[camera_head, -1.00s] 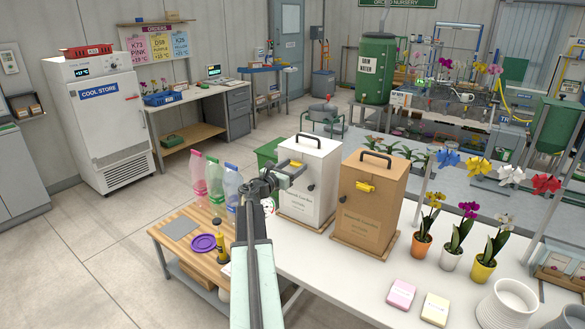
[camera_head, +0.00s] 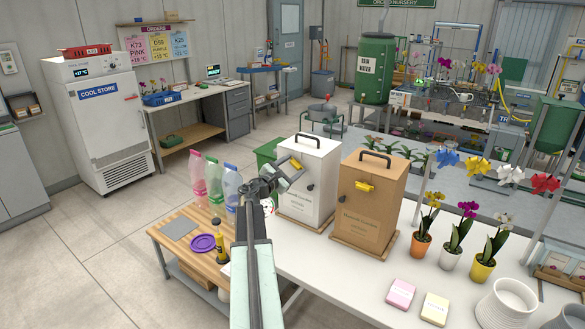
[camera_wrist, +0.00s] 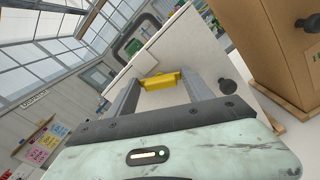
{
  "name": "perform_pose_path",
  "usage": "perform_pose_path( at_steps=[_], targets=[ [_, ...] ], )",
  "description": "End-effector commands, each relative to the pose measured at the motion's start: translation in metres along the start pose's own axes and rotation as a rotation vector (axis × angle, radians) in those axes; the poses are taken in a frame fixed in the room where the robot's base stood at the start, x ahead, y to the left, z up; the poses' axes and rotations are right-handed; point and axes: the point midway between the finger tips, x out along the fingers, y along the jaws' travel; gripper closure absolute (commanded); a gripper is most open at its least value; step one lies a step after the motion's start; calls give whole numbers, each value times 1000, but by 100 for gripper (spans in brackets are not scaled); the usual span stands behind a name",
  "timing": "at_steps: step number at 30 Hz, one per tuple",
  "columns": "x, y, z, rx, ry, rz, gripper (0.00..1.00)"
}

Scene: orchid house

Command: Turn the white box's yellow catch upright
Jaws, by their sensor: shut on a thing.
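The white box (camera_head: 318,175) stands on the white bench, with a dark handle on top and a dark round knob on its front. Its yellow catch (camera_head: 296,164) is at the upper left of the front and sits at a slant, neither level nor upright. My gripper (camera_head: 291,168) is at the box front, shut on the catch. In the wrist view the catch (camera_wrist: 160,80) lies between the two grey fingers (camera_wrist: 163,87), and the box face (camera_wrist: 200,52) is tilted in the picture, with the knob (camera_wrist: 228,87) to the right.
A brown box (camera_head: 370,205) with its own yellow catch stands close on the right. Potted orchids (camera_head: 452,245) stand further right on the bench.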

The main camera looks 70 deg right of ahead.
Motion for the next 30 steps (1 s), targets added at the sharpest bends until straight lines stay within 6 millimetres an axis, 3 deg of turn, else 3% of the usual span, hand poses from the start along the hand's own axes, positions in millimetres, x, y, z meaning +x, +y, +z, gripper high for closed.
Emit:
perform_pose_path(
  at_steps=[30],
  targets=[
    [0, -3, -2, 896, 1, 0, 81]
  ],
)
